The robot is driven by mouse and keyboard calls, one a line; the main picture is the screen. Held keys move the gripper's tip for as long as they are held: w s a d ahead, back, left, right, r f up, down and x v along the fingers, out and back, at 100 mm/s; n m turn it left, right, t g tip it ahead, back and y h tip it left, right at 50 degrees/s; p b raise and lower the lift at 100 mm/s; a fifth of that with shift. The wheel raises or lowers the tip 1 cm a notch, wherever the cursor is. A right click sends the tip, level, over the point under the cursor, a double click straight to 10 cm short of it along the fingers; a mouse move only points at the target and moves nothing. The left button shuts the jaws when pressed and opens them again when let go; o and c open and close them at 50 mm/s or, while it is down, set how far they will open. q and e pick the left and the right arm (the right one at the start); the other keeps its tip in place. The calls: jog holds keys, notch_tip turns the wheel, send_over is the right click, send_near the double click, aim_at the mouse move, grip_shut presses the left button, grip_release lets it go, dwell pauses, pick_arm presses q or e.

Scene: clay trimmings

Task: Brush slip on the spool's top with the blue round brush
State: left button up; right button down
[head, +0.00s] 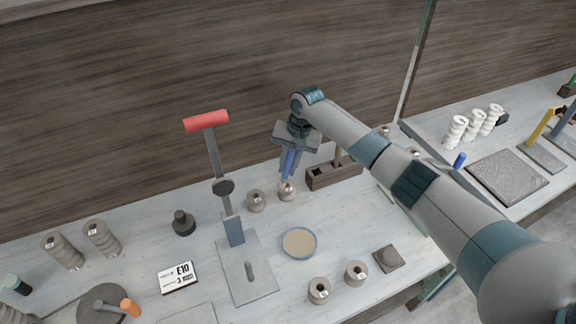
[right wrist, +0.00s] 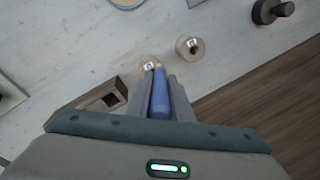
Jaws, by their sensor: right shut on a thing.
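My right gripper (head: 288,178) is shut on the blue round brush (head: 289,162), which points downward. The brush also shows in the right wrist view (right wrist: 160,98), its blue handle between the fingers (right wrist: 161,82). A shallow dish of beige slip (head: 284,245) sits nearer the front. My left gripper is not in view.
A red-handled press (head: 236,232), an E10 card (head: 178,277) and two front spools (head: 319,291) are around the dish.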

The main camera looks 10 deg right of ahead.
jog(key=shift+f, duration=0.35)
dwell(0.4)
jog(key=shift+r, duration=0.35)
dwell(0.4)
jog(key=shift+d, duration=0.1)
jog(key=shift+s+d, duration=0.35)
jog(key=shift+d, duration=0.55)
dwell(0.4)
jog(key=shift+f, duration=0.35)
dwell(0.5)
jog(key=shift+r, duration=0.35)
dwell(0.4)
jog(key=shift+w+d, duration=0.1)
jog(key=shift+w+d, duration=0.6)
jog(key=shift+d, duration=0.1)
